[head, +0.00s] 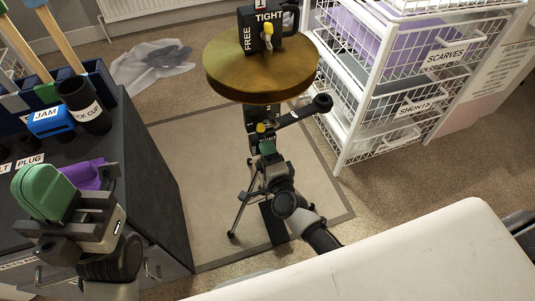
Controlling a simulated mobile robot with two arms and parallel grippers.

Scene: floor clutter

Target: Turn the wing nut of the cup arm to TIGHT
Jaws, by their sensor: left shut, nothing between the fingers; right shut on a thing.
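A black stand rises from the mat, with a broad brass disc (235,78) near its top. Above the disc, a black block (247,22) bears the words FREE and TIGHT and a yellow wing nut (268,32), which stands roughly upright between the words. Below the disc, a plate marked 2 carries a black arm (300,113) reaching right to a round end. A second yellow wing nut (262,128) shows there. My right gripper (267,149) is at this lower nut, its green fingertips shut on it, partly hiding it. My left gripper (42,190) is shut and empty, over the dark bench.
The dark bench (150,190) at left holds a blue JAM bin (50,121), a black cup (82,103) and a purple piece (84,174). White wire drawers (375,85) stand close right of the stand. A pale surface (400,255) fills the lower right.

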